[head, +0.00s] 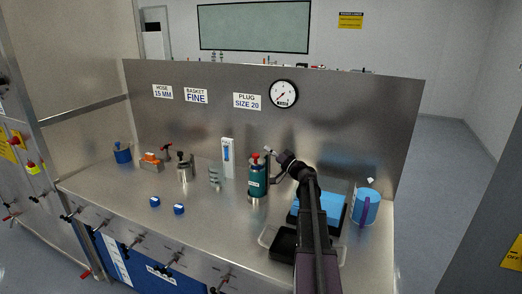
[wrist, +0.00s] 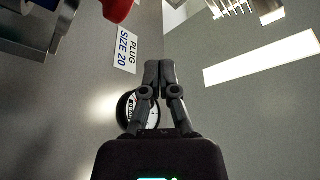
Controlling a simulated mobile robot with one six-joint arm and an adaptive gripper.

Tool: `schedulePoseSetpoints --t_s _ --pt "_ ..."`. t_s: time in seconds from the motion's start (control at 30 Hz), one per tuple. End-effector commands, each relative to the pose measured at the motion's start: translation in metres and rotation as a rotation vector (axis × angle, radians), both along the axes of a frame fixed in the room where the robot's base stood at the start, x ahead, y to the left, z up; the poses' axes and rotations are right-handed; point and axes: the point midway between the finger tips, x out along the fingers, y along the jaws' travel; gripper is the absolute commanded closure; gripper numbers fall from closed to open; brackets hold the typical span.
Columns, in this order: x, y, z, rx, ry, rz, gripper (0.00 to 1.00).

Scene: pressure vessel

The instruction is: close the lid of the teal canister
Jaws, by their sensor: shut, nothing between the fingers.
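The teal canister (head: 257,183) stands upright on the steel bench, right of the middle, with a white label on its front. A red knob (head: 255,156) and dark fittings show at its top; whether the lid is open is too small to tell. My gripper (head: 268,149) is just above and to the right of the canister's top, apart from the red knob as far as I can see. In the wrist view my gripper (wrist: 159,68) has its fingers together and empty. A red part (wrist: 118,9) shows at that view's upper left.
Blue caps (head: 179,209) and a metal vessel (head: 184,170) are to the left. A steel back panel with a gauge (head: 284,94) stands behind.

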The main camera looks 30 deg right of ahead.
Motion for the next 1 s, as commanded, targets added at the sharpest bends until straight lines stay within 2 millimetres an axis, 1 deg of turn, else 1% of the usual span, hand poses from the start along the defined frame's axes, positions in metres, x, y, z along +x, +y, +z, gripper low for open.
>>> schedulePoseSetpoints --t_s 0.03,0.2,0.4,0.57,1.0 --pt "-0.008 -0.005 -0.006 0.000 0.001 -0.002 1.00" --pt "-0.028 -0.018 -0.016 0.000 0.000 -0.001 1.00" --pt "-0.043 -0.028 -0.021 0.000 0.001 0.001 1.00" --pt "-0.047 -0.030 -0.023 -0.001 0.001 0.002 1.00" --pt "-0.046 -0.030 -0.022 0.000 0.000 0.003 1.00"
